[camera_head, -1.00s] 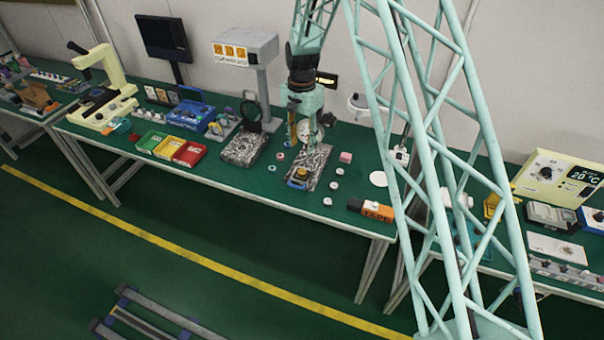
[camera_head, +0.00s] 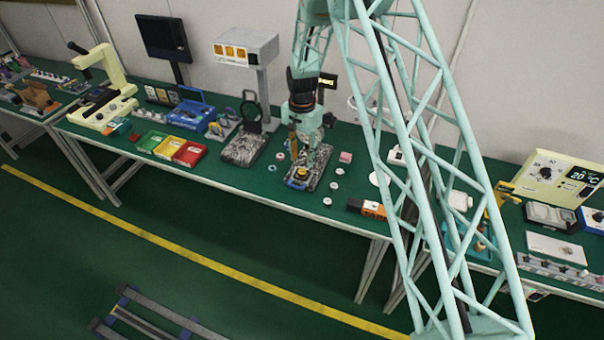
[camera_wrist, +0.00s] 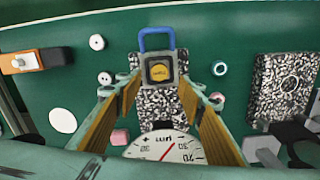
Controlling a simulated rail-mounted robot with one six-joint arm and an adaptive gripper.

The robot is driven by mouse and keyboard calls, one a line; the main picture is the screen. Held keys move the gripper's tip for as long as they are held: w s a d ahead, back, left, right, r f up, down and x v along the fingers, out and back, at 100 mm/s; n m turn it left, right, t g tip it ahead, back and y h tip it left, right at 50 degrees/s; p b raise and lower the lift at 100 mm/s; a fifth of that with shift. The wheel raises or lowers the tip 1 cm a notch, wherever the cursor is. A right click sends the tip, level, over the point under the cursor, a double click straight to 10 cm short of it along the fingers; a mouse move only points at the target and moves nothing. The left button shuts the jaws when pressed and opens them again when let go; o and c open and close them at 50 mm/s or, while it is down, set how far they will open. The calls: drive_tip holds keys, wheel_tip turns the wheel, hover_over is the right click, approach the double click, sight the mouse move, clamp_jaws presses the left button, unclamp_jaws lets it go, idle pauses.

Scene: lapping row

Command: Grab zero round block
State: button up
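A round yellow-topped block (camera_wrist: 159,71) with a small, unreadable label sits in a dark square seat at the blue-handled end of a speckled granite plate (camera_wrist: 151,95). I take it as the zero round block. It also shows in the head view (camera_head: 301,172). My gripper (camera_wrist: 159,86) is open and empty. Its two orange-padded fingers spread to the left and right of the plate, with the tips just short of the block in the wrist view. I cannot tell the height left between tips and block.
A white dial gauge (camera_wrist: 162,152) stands over the plate's other end, between my fingers. Small round pieces (camera_wrist: 219,68) and a pink block (camera_wrist: 120,137) lie beside the plate. A second speckled plate (camera_wrist: 284,85) is at right, an orange-black device (camera_wrist: 35,60) at left.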

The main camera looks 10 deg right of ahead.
sight(302, 171)
drive_tip(key=shift+f, duration=0.6)
drive_tip(key=shift+d+f+p, duration=0.1)
drive_tip(key=shift+f+p, duration=0.3)
drive_tip(key=shift+f, duration=2.2)
drive_tip(key=c, duration=1)
